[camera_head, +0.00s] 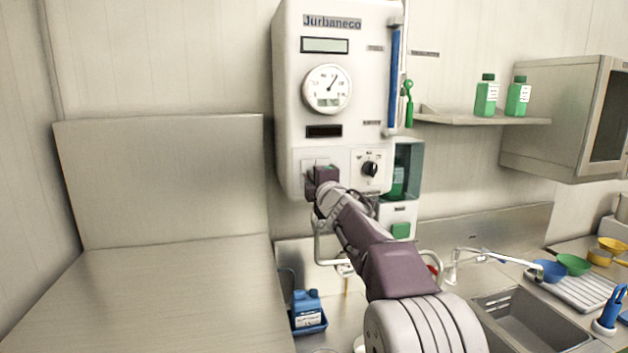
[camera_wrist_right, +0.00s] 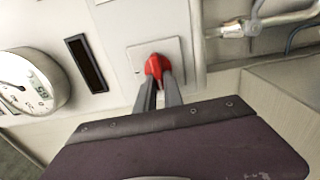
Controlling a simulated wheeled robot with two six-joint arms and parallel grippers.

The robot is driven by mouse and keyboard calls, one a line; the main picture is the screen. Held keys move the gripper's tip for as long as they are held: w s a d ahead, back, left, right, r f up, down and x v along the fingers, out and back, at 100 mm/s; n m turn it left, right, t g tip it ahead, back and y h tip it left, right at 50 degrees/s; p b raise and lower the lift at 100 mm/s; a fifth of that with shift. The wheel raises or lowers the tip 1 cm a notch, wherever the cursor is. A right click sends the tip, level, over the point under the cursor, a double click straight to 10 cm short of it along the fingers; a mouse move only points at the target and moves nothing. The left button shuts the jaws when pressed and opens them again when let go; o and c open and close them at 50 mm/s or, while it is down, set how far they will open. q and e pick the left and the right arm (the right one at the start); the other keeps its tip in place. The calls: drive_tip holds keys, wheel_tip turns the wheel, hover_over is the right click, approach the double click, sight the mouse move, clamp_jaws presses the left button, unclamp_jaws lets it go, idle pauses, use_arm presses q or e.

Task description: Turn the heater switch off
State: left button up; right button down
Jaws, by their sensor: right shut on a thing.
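The heater unit (camera_head: 290,90) is a white wall box marked "Jurbaneco" with a round gauge (camera_head: 327,89). In the right wrist view a red switch knob (camera_wrist_right: 155,65) sits on a light square plate (camera_wrist_right: 172,50) on the box. My right gripper (camera_wrist_right: 158,82) is at this knob, with its two fingers closed on it. In the head view the right gripper (camera_head: 322,172) is at the lower left of the box front and hides the red knob. A black rotary knob (camera_head: 370,169) is to its right. My left gripper is not in view.
A shelf (camera_head: 470,119) with two green bottles stands to the right of the box. Below are a sink (camera_head: 530,320), a faucet and a blue bottle (camera_head: 307,309). An empty steel counter (camera_head: 150,300) lies at left. A pipe (camera_wrist_right: 275,22) runs beside the box.

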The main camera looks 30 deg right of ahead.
drive_tip(key=c, duration=1.5)
unclamp_jaws()
drive_tip(key=shift+d, duration=0.1)
drive_tip(key=shift+o, duration=0.2)
drive_tip(key=v, duration=0.9)
drive_tip(key=shift+b, duration=0.45)
drive_tip(key=shift+w+f, duration=0.1)
